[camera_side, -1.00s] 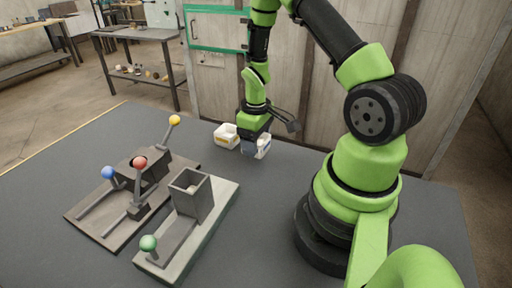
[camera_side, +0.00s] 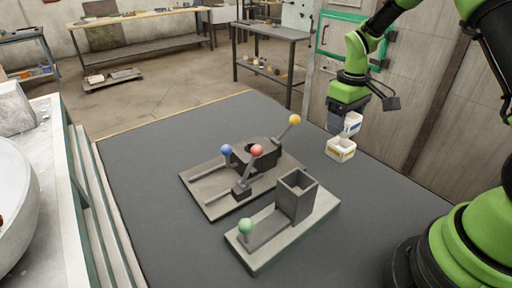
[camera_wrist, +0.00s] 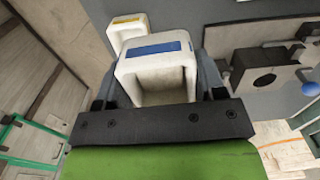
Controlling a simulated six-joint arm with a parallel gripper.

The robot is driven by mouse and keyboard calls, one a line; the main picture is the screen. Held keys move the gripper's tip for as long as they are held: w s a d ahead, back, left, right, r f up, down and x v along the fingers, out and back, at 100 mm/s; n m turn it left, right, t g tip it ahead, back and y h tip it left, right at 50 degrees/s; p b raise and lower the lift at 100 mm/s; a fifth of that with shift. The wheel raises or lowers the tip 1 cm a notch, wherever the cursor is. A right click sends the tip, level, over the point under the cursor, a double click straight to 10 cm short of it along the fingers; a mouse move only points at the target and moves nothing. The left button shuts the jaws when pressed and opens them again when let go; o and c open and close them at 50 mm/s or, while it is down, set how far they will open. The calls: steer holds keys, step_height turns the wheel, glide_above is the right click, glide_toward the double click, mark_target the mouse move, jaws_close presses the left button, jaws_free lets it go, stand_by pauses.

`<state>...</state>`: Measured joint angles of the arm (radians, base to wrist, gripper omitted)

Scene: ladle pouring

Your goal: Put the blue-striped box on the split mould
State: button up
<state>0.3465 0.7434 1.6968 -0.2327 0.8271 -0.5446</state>
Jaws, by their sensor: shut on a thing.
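The blue-striped box (camera_side: 352,124) is a small white open box held in my gripper (camera_side: 340,119). In the wrist view, the blue-striped box (camera_wrist: 155,66) sits between the two fingers of my gripper (camera_wrist: 158,84), its blue stripe facing up in the picture. My gripper is shut on it and appears to hold it above the table, by the yellow-striped box.
A white box with a yellow stripe (camera_side: 341,150) stands on the table just below the held box. A square upright tube (camera_side: 296,198) with a green-knobbed slide stands on a plate in front of the mould. The dark table (camera_side: 150,150) is clear around the plates.

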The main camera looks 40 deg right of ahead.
steer(key=w+a+r, duration=0.3)
steer(key=w+a, duration=0.3)
steer(key=a, duration=0.2)
steer(key=w+a+r, duration=0.3)
steer(key=w+a, duration=0.3)
steer(key=a, duration=0.3)
step_height(320, 180, down, 10)
steer(key=shift+s+a, duration=0.1)
steer(key=shift+s, duration=0.05)
steer(key=shift+f, duration=0.15)
steer(key=o, duration=1)
steer(key=shift+c, duration=0.2)
